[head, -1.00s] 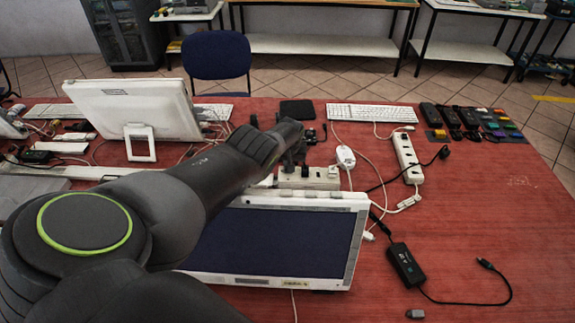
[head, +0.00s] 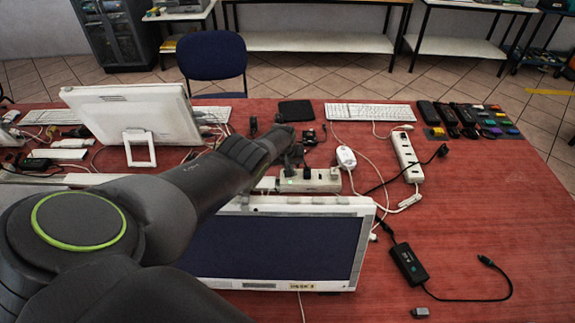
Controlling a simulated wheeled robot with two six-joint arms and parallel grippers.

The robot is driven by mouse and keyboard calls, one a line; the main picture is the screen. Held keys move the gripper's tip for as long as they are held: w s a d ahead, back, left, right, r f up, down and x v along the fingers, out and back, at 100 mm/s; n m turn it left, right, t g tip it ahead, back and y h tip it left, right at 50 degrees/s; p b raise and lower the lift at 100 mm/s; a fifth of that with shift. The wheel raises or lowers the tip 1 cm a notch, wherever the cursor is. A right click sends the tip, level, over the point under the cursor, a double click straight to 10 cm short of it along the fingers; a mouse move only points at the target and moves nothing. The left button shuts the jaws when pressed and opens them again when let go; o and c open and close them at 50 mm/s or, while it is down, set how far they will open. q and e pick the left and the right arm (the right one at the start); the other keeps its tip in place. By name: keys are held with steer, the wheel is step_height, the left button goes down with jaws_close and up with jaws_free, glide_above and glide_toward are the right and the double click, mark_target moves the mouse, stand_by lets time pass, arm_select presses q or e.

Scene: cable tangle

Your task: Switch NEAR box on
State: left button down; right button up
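A white power strip box (head: 322,181) lies behind the near monitor, with dark plugs in its left part. A small green spot shows near its left end. A second white power strip (head: 407,160) lies farther right with a cable from its lower end. Which of them the task calls NEAR is not marked. My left arm comes in from the left, and its dark gripper (head: 294,157) is just above and behind the first strip's left part. Its fingers are small and dark, so their opening and any contact cannot be told. My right gripper is not in view.
The near monitor (head: 270,245) stands in front of the first strip. Another monitor (head: 130,115) is at the back left. A white plug adapter (head: 346,157), loose cables and a black power brick (head: 408,263) lie to the right. The table's right front is mostly clear.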

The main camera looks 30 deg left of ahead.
arm_select(q)
steer(key=shift+d+f, duration=0.3)
steer(key=shift+d, duration=0.3)
steer(key=shift+d+r, duration=0.1)
steer(key=shift+w+r+p, duration=0.15)
steer(key=shift+r+p, duration=0.25)
steer(key=shift+r, duration=0.1)
steer(key=r+p, duration=0.3)
steer(key=shift+w+a+r, duration=0.15)
steer(key=shift+a+r, duration=0.1)
steer(key=shift+r, duration=0.1)
steer(key=p+v, duration=0.6)
steer(key=v, duration=0.3)
steer(key=shift+s+a+r, duration=0.3)
steer(key=shift+s+r, duration=0.05)
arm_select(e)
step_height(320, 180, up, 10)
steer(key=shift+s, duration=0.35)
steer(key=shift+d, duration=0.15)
